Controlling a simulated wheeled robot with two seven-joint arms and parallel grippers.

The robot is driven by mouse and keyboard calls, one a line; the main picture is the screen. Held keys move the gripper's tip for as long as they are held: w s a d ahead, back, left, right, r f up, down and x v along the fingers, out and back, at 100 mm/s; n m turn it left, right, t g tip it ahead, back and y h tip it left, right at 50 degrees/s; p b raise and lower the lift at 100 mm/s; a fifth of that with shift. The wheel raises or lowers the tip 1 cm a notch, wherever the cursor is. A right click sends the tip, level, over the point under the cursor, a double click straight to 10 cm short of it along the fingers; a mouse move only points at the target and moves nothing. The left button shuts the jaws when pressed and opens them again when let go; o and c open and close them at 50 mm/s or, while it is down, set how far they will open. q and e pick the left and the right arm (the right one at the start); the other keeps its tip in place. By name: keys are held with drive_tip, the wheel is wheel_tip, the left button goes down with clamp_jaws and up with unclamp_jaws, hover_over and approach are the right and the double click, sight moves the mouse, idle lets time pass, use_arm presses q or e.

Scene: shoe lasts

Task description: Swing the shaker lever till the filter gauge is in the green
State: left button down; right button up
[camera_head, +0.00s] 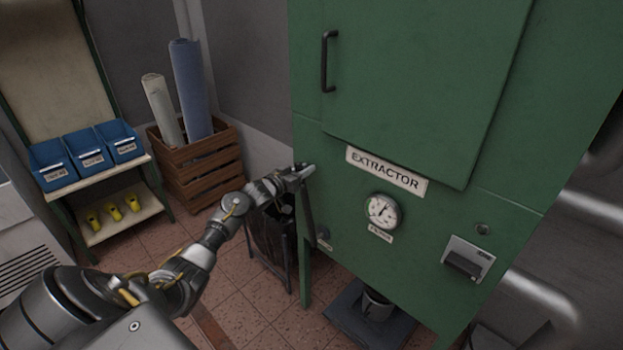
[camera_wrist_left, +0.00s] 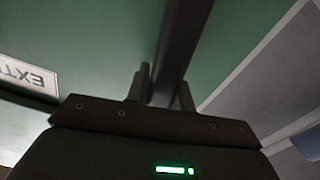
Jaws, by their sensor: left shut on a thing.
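The green extractor cabinet (camera_head: 420,90) fills the middle and right of the head view. The shaker lever (camera_head: 308,212) is a dark bar at the cabinet's left side, standing nearly upright. My left gripper (camera_head: 303,172) is shut on the lever near its upper end. In the left wrist view the lever (camera_wrist_left: 181,40) runs between the two fingers (camera_wrist_left: 160,92). The round white filter gauge (camera_head: 382,210) is on the cabinet front, below the EXTRACTOR label. Its needle is too small to read against the coloured zones. My right gripper is not in view.
A wooden crate (camera_head: 200,165) with two rolls stands behind my left arm. A shelf with blue bins (camera_head: 80,155) and yellow items (camera_head: 112,211) is at the left. A dark bin on a stand (camera_head: 268,238) is close under the gripper.

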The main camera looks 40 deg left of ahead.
use_arm(q)
drive_tip(key=shift+w+a+f+n+b, duration=0.1)
drive_tip(key=shift+a+f+n+b, duration=0.15)
drive_tip(key=shift+a, duration=0.4)
drive_tip(key=shift+w+a+f+n+b, duration=0.1)
drive_tip(key=shift+a+n, duration=0.15)
drive_tip(key=shift+a, duration=0.6)
drive_tip(key=c, duration=1.5)
unclamp_jaws()
drive_tip(key=o, duration=0.3)
drive_tip(key=shift+a+f, duration=0.1)
drive_tip(key=shift+a, duration=0.05)
